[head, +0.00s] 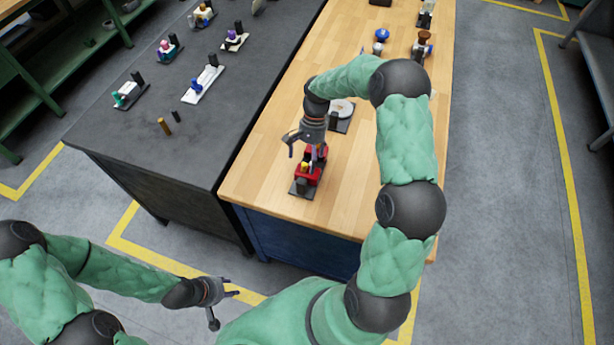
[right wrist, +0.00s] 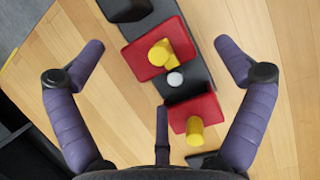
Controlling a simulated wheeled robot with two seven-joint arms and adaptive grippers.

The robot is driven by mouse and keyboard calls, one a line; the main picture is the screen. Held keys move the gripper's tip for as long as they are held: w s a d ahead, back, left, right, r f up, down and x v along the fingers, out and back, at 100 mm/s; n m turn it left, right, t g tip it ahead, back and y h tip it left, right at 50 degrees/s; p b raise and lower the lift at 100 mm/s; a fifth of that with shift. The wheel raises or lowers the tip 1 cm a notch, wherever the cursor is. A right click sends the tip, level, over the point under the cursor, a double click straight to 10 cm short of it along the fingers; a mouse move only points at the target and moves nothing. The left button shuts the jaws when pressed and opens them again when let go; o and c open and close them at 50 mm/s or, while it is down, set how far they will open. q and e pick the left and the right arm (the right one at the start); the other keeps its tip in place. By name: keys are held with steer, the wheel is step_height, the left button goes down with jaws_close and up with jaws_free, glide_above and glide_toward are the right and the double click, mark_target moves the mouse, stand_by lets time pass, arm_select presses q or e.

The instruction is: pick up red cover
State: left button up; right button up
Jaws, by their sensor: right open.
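A red piece (head: 312,174) with yellow on it sits on a dark base (head: 299,189) near the front of the wooden table. In the right wrist view there are two red blocks on the dark base: an upper one (right wrist: 145,63) with yellow cylinders, and a lower one (right wrist: 205,108) with a yellow knob. A white ball (right wrist: 175,79) lies between them. I cannot tell which is the cover. My right gripper (head: 305,148) is open above them, its fingers (right wrist: 160,55) on either side and apart from both. My left gripper (head: 230,300) is open and empty, away from the tables.
A round grey part on a dark plate (head: 340,116) stands behind the right gripper. More fixtures stand at the far end, including a blue-topped one (head: 381,38). The dark table (head: 150,150) at left holds several small assemblies. The wooden table's front left (head: 250,170) is clear.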

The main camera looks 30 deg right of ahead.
mark_target(308, 171)
steer(key=shift+x, duration=2.35)
steer(key=shift+s+d+r, duration=0.1)
steer(key=shift+s+d, duration=0.05)
steer(key=shift+s, duration=0.05)
steer(key=c, duration=1.7)
